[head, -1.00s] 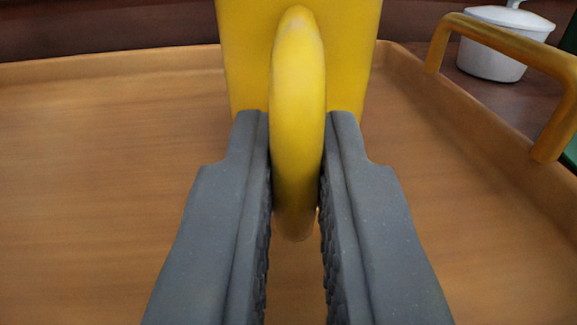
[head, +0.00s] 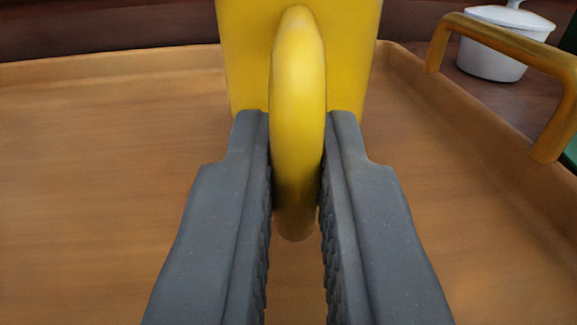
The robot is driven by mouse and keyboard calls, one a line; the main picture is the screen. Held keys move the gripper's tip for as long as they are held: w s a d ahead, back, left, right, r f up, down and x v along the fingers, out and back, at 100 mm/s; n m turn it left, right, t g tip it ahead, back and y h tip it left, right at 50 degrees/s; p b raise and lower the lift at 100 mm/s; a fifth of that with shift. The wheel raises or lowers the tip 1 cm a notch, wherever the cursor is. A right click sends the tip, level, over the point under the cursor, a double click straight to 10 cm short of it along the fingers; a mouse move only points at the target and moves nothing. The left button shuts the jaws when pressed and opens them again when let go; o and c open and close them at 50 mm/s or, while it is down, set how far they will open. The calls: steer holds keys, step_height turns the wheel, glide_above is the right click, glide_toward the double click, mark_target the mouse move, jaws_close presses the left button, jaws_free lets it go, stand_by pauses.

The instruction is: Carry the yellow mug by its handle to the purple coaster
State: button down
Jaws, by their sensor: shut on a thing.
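The yellow mug (head: 245,60) stands upright at the top middle of the head view, its top cut off by the frame. Its handle (head: 298,80) faces me. My gripper (head: 297,155) is shut on the handle, with one grey finger on each side of it. The mug is over a wooden tray (head: 110,170); its base is hidden behind the fingers, so I cannot tell whether it touches the tray. The purple coaster is not in view.
The tray has a low raised rim and a yellow-brown arched handle (head: 505,42) on its right side. A white lidded pot (head: 490,60) stands beyond that rim. A green thing (head: 571,150) shows at the right edge. The tray's left part is bare.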

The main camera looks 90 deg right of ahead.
steer(key=shift+r, duration=0.15)
steer(key=shift+r+p, duration=2.1)
steer(key=shift+r, duration=0.75)
